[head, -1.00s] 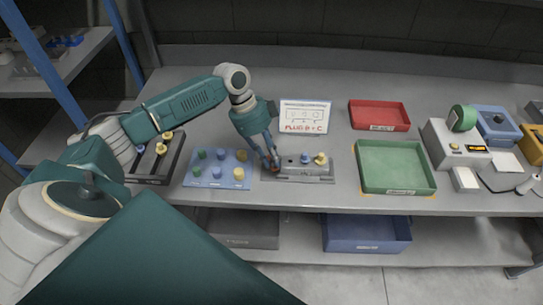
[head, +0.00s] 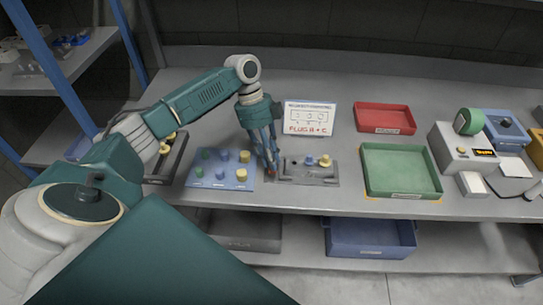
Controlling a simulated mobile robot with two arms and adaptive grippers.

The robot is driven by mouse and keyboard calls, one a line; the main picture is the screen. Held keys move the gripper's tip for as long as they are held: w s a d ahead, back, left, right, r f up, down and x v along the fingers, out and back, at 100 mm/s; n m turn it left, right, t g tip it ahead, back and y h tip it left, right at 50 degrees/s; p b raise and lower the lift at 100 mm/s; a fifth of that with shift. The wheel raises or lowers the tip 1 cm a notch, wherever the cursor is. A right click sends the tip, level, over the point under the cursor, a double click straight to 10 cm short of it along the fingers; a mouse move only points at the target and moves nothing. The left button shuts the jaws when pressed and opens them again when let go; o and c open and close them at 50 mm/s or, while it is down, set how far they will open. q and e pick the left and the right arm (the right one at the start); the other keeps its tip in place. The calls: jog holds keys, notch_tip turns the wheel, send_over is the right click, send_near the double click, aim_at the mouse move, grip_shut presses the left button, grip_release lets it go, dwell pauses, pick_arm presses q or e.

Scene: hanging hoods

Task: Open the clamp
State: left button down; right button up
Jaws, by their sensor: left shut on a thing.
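A grey metal fixture (head: 309,174) with the clamp at its left end sits on the bench, right of the blue peg board. The fingers hide most of that part, so I cannot tell the clamp's position. My right gripper is out of view.
A blue board (head: 217,180) with several pegs lies left of the gripper. A white card (head: 309,118) stands behind the fixture. A green tray (head: 400,195) and a red tray (head: 384,118) lie to the right. A blue bin (head: 369,240) sits on the lower shelf.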

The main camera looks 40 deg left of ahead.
pick_arm(q)
jog(key=shift+w+r, duration=0.1)
jog(key=shift+r, duration=0.1)
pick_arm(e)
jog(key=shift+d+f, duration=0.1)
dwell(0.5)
pick_arm(q)
jog(key=c, duration=1.6)
grip_release()
jog(key=v, duration=1.2)
jog(key=shift+f, duration=0.1)
